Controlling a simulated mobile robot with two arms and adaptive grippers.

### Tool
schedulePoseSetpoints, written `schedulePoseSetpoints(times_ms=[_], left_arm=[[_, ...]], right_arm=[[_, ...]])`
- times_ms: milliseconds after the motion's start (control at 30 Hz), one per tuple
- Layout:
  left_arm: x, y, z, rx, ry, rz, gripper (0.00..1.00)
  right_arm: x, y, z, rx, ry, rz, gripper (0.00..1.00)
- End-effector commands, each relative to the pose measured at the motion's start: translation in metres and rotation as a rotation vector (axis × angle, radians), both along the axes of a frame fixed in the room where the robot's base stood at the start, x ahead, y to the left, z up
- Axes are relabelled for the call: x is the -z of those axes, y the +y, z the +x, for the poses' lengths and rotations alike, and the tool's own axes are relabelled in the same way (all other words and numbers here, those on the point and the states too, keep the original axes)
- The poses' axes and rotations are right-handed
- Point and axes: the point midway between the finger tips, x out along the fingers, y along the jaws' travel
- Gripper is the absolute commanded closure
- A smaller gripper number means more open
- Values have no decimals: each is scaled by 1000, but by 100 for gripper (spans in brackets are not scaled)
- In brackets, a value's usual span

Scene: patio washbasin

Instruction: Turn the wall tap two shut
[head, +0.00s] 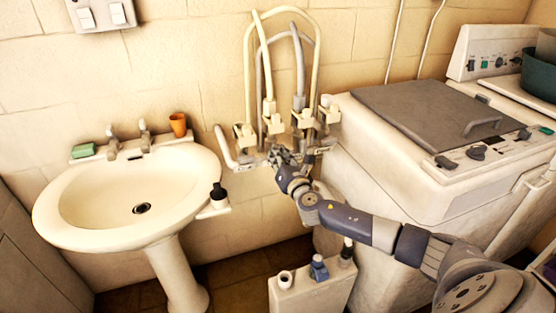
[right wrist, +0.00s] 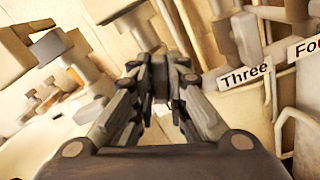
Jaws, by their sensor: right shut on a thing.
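A row of several wall taps with pale blocky bodies is fixed to the wall between the basin and the washing machine in the head view. Wall tap two (head: 272,123) is second from the left, with a hose rising from it. My right gripper (head: 281,157) is at the low front of this tap. In the right wrist view the right gripper (right wrist: 161,75) is shut, fingertips close together on the tap's handle, which the fingers mostly hide. Labels "Three" (right wrist: 245,76) and part of "Four" (right wrist: 307,48) show to the right. My left gripper is out of view.
A washbasin (head: 75,205) with an orange cup (head: 178,124) and green soap (head: 83,150) is at left. A washing machine (head: 390,150) stands close at right. A pale container (head: 310,291) with bottles is below my right arm. Hoses arch above the taps.

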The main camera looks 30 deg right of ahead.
Motion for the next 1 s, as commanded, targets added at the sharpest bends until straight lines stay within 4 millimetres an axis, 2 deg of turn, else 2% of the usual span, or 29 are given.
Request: schedulePoseSetpoints(times_ms=[33,400,1000], left_arm=[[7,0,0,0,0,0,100],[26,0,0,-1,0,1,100],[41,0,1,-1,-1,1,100]], right_arm=[[4,0,0,1,-11,47,100],[4,-2,0,1,-94,390,100],[4,-3,-1,2,-222,917,100]])
